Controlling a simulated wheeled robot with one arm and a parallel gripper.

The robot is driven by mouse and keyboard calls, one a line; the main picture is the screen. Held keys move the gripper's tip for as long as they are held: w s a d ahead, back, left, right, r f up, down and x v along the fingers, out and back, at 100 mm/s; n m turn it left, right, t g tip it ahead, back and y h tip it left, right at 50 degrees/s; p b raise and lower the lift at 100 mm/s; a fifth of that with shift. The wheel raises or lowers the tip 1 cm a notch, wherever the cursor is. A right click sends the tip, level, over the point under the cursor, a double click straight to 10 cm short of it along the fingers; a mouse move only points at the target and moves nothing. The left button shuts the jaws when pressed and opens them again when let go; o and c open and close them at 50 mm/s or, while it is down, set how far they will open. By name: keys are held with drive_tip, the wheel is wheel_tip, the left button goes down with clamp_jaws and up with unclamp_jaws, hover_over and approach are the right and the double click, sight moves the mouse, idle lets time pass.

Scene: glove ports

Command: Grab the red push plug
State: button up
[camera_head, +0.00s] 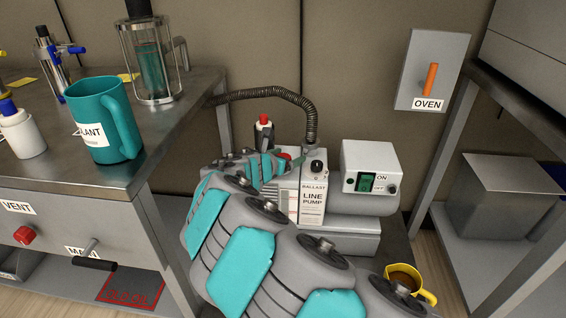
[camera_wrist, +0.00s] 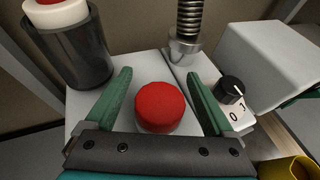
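The red push plug (camera_wrist: 160,107) is a round red cap on the pale top of the pump body, centred in the wrist view. In the head view a bit of it (camera_head: 285,156) shows beside my gripper (camera_head: 268,167), largely hidden by my arm. In the wrist view my gripper (camera_wrist: 159,76) is open, with one green finger on each side of the plug. Gaps show between the plug and both fingers. How far the fingertips reach down beside it is hard to tell.
A dark cylinder (camera_wrist: 75,55) with a white and red top stands close at left. A ribbed hose (camera_wrist: 189,18) rises behind, and a black knob (camera_wrist: 230,90) sits at right. A yellow cup (camera_head: 426,296) stands at the lower right. A bench with a teal mug (camera_head: 95,105) is at left.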

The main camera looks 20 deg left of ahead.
drive_tip(key=c, duration=1.3)
drive_tip(key=shift+r, duration=0.2)
